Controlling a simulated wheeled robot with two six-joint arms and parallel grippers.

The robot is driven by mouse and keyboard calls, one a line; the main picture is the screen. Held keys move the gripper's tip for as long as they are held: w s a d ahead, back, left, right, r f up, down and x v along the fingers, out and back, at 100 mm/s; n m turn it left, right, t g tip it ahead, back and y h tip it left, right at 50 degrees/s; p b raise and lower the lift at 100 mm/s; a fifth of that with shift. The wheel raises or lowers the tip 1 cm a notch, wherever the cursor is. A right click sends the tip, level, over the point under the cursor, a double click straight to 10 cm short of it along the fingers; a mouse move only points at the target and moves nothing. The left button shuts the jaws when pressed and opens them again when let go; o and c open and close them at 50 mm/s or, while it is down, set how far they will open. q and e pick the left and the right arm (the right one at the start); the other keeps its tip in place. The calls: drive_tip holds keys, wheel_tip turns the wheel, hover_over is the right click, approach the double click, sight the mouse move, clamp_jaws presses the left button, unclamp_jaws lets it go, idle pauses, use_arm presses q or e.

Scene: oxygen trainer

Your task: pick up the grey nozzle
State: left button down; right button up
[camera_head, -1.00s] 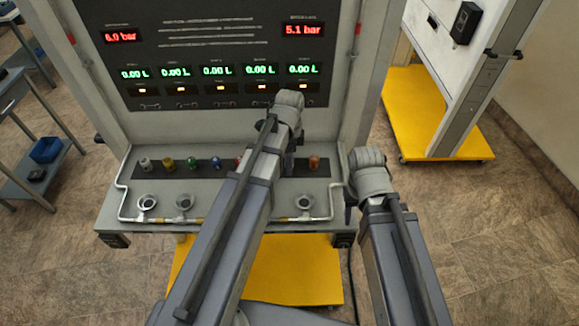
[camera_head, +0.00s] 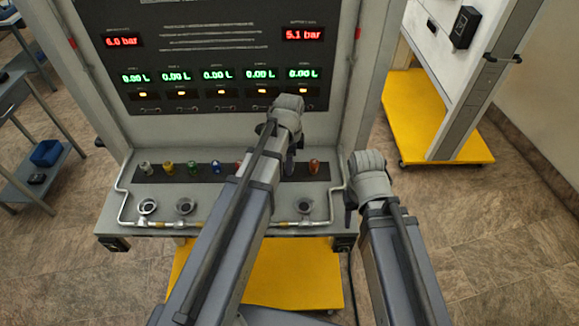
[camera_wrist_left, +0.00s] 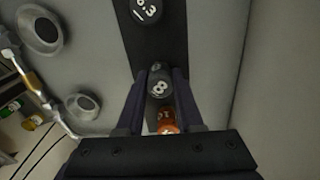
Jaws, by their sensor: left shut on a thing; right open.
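A row of coloured nozzles stands on a dark strip on the bench front. My left gripper (camera_head: 290,167) points down at this strip, just left of the orange nozzle (camera_head: 314,167). In the left wrist view its fingers are shut on a dark grey nozzle (camera_wrist_left: 159,83) with a white figure on top. That nozzle is hidden behind my arm in the head view. I cannot tell whether it is clear of the strip. The orange nozzle also shows in the wrist view (camera_wrist_left: 166,121), low between the fingers. My right gripper (camera_head: 352,201) is open beside the bench's right edge, its fingertips mostly hidden.
Another dark nozzle (camera_wrist_left: 146,10) stands in line with the held one. Round sockets (camera_head: 148,206) and a metal pipe (camera_head: 180,224) lie in front of the strip. The display panel (camera_head: 215,60) rises behind. A yellow-based stand (camera_head: 425,130) is at the right, with clear floor in front.

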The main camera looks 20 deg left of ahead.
use_arm(q)
drive_tip(key=shift+r, duration=0.15)
use_arm(e)
drive_tip(key=shift+r, duration=0.1)
use_arm(q)
wheel_tip(320, 180, up, 10)
drive_tip(key=p, duration=1)
use_arm(e)
wheel_tip(320, 180, up, 10)
